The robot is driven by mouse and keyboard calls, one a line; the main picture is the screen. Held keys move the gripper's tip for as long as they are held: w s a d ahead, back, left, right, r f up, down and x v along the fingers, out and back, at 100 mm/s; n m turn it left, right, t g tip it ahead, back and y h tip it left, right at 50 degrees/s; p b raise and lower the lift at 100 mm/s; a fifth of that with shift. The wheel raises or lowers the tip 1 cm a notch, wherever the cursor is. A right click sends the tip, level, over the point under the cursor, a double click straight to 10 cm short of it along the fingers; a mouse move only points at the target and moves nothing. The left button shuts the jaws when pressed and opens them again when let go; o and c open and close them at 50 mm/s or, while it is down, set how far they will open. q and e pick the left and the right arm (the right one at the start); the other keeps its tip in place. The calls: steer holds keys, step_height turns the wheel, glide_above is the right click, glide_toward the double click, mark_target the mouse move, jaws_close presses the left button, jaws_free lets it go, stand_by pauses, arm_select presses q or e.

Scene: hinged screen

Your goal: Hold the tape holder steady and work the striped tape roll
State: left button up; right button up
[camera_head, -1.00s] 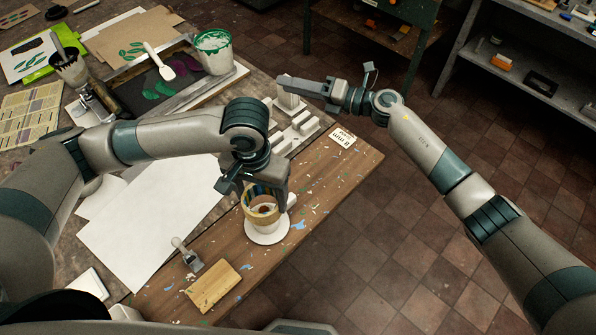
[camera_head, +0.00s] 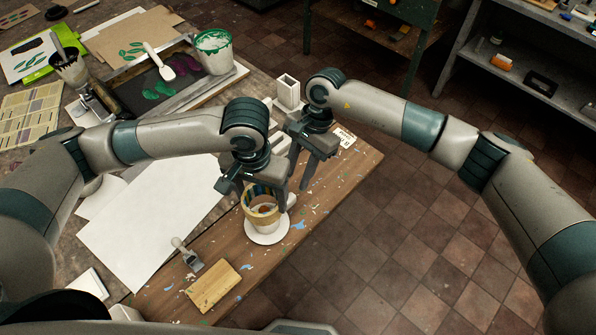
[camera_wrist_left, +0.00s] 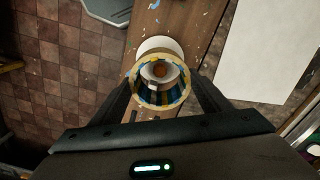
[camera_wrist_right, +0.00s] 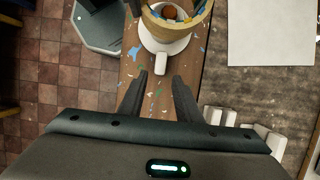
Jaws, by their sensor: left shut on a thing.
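The striped tape roll (camera_head: 259,200) is a tan ring with blue and yellow stripes, around a white hub with a brown centre. It is upright on the white tape holder (camera_head: 268,238), whose round base stands on the wooden table strip. In the left wrist view, my left gripper (camera_wrist_left: 160,88) has a finger on each side of the striped roll (camera_wrist_left: 160,103) and is shut on it. My right gripper (camera_head: 300,172) is open and empty, to the right of the roll. In the right wrist view, a white tab (camera_wrist_right: 161,66) of the holder lies ahead of its fingers (camera_wrist_right: 158,88).
White blocks (camera_wrist_right: 262,140) lie close to my right gripper. A small brush (camera_head: 187,255) and a wooden block (camera_head: 213,286) lie at the front of the table. A white sheet (camera_head: 150,225) covers the left. Past the table's right edge is tiled floor (camera_head: 400,240).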

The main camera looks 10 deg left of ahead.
mark_target(291, 196)
steer(key=shift+f, duration=0.15)
steer(key=shift+x, duration=3.75)
steer(key=shift+a, duration=0.15)
jaws_close()
steer(key=shift+f, duration=0.1)
steer(key=shift+o, duration=0.7)
jaws_free()
steer(key=shift+c, duration=0.3)
jaws_close()
